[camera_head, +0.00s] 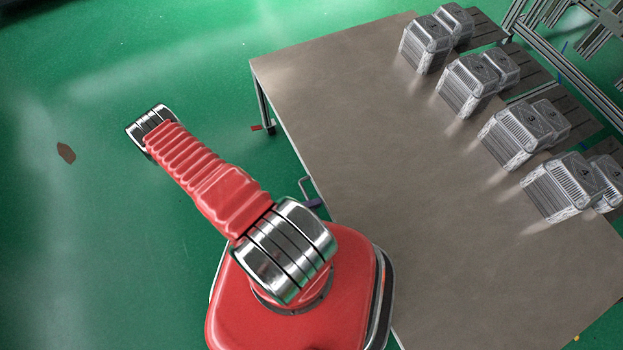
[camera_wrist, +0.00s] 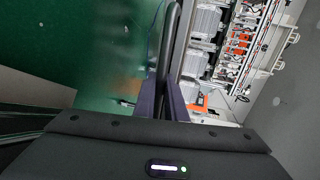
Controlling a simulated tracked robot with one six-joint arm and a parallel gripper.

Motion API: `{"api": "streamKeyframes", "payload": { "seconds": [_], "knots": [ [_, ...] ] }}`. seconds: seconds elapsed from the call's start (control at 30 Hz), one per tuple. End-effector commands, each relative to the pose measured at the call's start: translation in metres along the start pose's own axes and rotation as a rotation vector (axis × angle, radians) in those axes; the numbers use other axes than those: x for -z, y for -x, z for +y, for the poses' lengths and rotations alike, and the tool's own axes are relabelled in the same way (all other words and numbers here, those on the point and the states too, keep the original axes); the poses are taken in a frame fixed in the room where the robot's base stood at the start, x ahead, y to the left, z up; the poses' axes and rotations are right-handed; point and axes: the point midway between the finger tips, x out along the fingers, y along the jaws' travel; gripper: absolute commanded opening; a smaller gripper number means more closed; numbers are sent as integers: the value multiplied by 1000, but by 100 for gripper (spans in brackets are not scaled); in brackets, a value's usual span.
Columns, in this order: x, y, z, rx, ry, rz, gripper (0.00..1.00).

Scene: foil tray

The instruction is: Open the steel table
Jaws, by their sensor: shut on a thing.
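The steel table (camera_head: 400,150) has a flat grey-brown top and fills the middle and right of the head view. A thin looped handle (camera_head: 305,186) sticks out from its left side, just beyond my red arm. In the wrist view the dark handle bar (camera_wrist: 169,45) runs down between the purple fingers of my gripper (camera_wrist: 163,100). My gripper is shut on the handle. In the head view only a bit of purple fingertip (camera_head: 314,203) shows by the handle; my arm hides the rest. Whether the table is open at all cannot be told.
Several silver foil-like blocks (camera_head: 468,86) stand in pairs along the table's right side. A red-tipped piece (camera_head: 262,128) sits by the far left leg. Metal frames (camera_head: 570,60) stand beyond the table at right. The green floor (camera_head: 90,220) at left is mostly clear.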

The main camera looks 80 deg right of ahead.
Motion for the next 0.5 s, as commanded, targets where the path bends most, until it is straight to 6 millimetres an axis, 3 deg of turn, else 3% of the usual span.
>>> {"api": "streamKeyframes", "payload": {
  "seconds": [0.03, 0.07, 0.13, 0.5],
  "knots": [
    [-2, 1, 4, -11, 1, -4, 0],
    [-2, 1, 4, -11, 1, -6, 13],
    [-2, 2, 4, -10, 2, -9, 18],
    [-2, 2, 2, -5, 3, -9, 18]
  ]
}}
